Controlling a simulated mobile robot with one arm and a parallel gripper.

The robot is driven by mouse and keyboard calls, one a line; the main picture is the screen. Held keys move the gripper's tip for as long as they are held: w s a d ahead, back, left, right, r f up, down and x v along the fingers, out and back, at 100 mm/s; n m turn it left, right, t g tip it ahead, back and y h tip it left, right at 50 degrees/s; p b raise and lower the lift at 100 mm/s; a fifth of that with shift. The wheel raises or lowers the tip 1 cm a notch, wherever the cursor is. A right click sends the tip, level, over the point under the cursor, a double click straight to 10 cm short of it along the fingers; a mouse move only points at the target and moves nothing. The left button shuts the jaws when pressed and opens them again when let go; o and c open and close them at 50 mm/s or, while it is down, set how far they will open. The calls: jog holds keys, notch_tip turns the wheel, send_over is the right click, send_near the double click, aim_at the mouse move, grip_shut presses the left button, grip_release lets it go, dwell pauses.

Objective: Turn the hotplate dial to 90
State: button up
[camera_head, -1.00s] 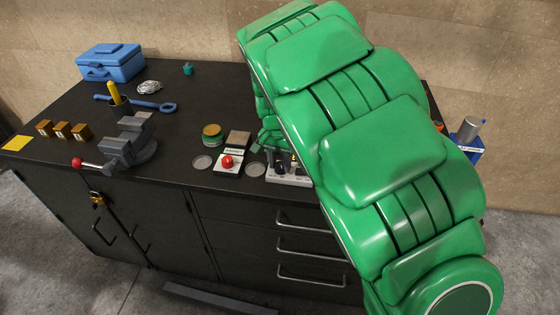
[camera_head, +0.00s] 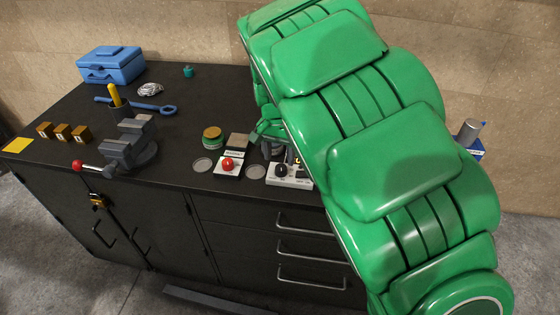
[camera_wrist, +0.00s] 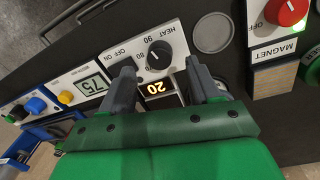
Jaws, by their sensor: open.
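The hotplate dial (camera_wrist: 158,54) is a round black knob on a white panel (camera_wrist: 180,40) marked HEAT, with 80, 90, ON and OFF printed around it. It also shows in the head view (camera_head: 281,170). I cannot read its exact setting. An amber display (camera_wrist: 155,87) beside it appears to read 20. My gripper (camera_wrist: 164,77) is open and empty. Its two grey fingers are spread below the dial in the wrist view, one towards each side. I cannot tell how high they are above the panel.
A MAGNET box with a red button (camera_wrist: 286,11) and a grey disc (camera_wrist: 212,32) lie right of the dial. A display reading 75 (camera_wrist: 90,84) and a panel with a yellow button (camera_wrist: 65,97) lie left. A vise (camera_head: 128,146) stands farther left on the black bench (camera_head: 190,110).

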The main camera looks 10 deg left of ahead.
aim_at(281, 167)
jog(key=shift+r, duration=1.95)
jog(key=m, duration=0.2)
jog(key=d+m+y, duration=0.1)
jog(key=m, duration=0.2)
jog(key=shift+s+f+m+t, duration=0.15)
jog(key=shift+s+m+t, duration=0.05)
jog(key=shift+m+t, duration=0.1)
jog(key=shift+w+a+f, duration=0.1)
jog(key=shift+f, duration=1.85)
jog(key=shift+w+a+f, duration=0.1)
jog(key=shift+f, duration=1.8)
